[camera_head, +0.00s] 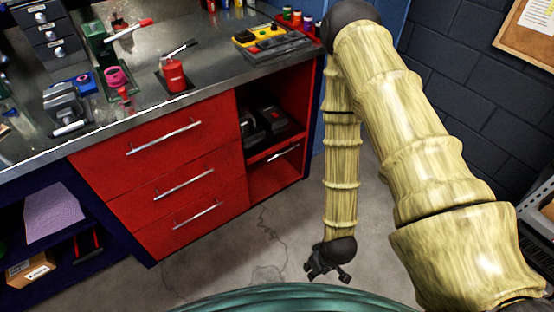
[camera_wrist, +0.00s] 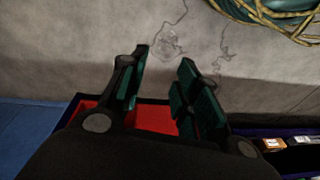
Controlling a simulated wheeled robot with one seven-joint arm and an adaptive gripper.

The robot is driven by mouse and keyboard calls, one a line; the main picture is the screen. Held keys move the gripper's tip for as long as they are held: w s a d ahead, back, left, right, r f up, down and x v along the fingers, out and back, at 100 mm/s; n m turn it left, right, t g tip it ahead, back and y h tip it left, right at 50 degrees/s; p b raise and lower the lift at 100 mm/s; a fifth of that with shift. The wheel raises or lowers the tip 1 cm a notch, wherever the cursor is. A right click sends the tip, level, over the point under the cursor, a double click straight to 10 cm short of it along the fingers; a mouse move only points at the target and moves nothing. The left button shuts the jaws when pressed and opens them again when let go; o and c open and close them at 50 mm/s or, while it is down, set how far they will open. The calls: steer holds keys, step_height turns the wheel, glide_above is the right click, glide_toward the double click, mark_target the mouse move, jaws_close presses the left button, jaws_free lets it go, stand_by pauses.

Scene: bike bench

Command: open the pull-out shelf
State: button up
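The red cabinet (camera_head: 170,178) stands under the bench at the left and centre. In its right section, a red shelf front with a thin metal handle (camera_head: 283,152) lies between an upper open cubby and a lower open space. This shelf looks pushed in, about level with the cabinet front. My gripper (camera_head: 327,274) hangs low over the floor, right of the cabinet and apart from the handle. In the wrist view its dark green-padded fingers (camera_wrist: 160,90) are spread with nothing held between them. A red cabinet part (camera_wrist: 155,118) shows beyond them; the handle is not discernible there.
Three red drawers with bar handles (camera_head: 183,184) are shut, left of the shelf. Dark items (camera_head: 270,120) sit in the upper cubby. Tools and bottles crowd the bench top (camera_head: 205,75). The floor (camera_head: 245,250) before the cabinet is clear. A brick wall (camera_head: 470,90) stands at right.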

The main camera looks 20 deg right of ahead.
steer(key=w+a+f+n+t+y+b, duration=0.1)
steer(key=w+f+n+t+b, duration=0.1)
steer(key=w+f+b, duration=0.4)
steer(key=w+f+n+t+b, duration=0.1)
steer(key=w+f+n+b, duration=0.15)
steer(key=w, duration=0.55)
steer(key=n+t+y+b, duration=0.3)
steer(key=n+t+b, duration=1)
steer(key=b, duration=1.6)
glide_toward(284, 152)
steer(key=shift+w+a+f+n+g+b, duration=0.1)
steer(key=shift+w+a+n+g+b, duration=0.55)
steer(key=shift+w, duration=1)
steer(key=shift+w+a+r+n+g+b, duration=0.1)
steer(key=shift+w+a+n+g+b, duration=0.2)
steer(key=shift+w+b, duration=1.05)
steer(key=shift+w+a+f+n+g+b, duration=0.1)
steer(key=shift+w+a+n+g+b, duration=0.3)
steer(key=shift+w, duration=1.55)
steer(key=shift+a, duration=0.15)
jaws_close()
